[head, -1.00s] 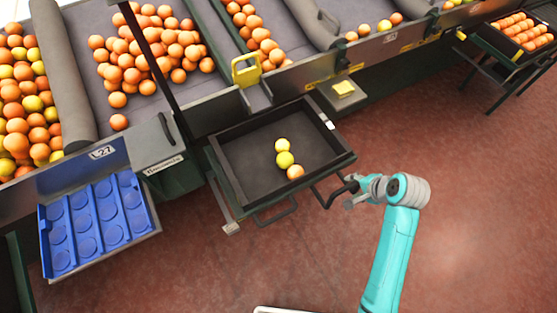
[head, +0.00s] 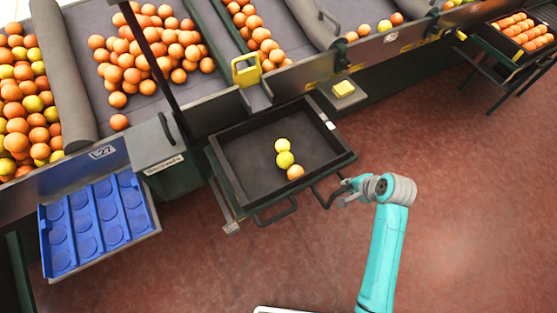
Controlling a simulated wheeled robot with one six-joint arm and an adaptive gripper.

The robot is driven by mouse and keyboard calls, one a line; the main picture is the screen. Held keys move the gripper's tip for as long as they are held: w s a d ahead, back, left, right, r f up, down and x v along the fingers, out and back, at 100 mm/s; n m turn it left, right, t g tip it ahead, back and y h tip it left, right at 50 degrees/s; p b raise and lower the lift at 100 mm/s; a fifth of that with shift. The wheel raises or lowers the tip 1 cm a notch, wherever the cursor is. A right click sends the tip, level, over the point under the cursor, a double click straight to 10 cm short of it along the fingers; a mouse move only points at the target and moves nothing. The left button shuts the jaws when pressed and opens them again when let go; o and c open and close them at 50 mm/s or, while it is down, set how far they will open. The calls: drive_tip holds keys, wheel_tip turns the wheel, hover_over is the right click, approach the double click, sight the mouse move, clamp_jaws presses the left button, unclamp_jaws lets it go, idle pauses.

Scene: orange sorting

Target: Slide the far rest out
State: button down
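The black tray (head: 236,178) sits at the front of the sorting line and holds two yellow fruits and one orange one. Two dark bar handles show along its front edge. The one on the right, which I take for the far rest's handle (head: 325,205), sticks out beside the tray's right corner. The other handle (head: 276,219) is on the left. My gripper (head: 343,191) is at the outer end of the right handle. Its fingers are small and dark against the handle, so I cannot tell whether they are closed on it.
A blue tray with round hollows (head: 98,222) is at the left. A rack of oranges (head: 510,42) stands at the far right. The red floor (head: 470,200) right of my arm is clear.

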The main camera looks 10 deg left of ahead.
drive_tip(key=shift+d, duration=0.1)
drive_tip(key=s+d, duration=0.6)
drive_tip(key=s, duration=0.2)
drive_tip(key=shift+s, duration=0.25)
drive_tip(key=c, duration=0.7)
unclamp_jaws()
drive_tip(key=shift+d, duration=0.1)
idle(0.7)
drive_tip(key=shift+r, duration=3.5)
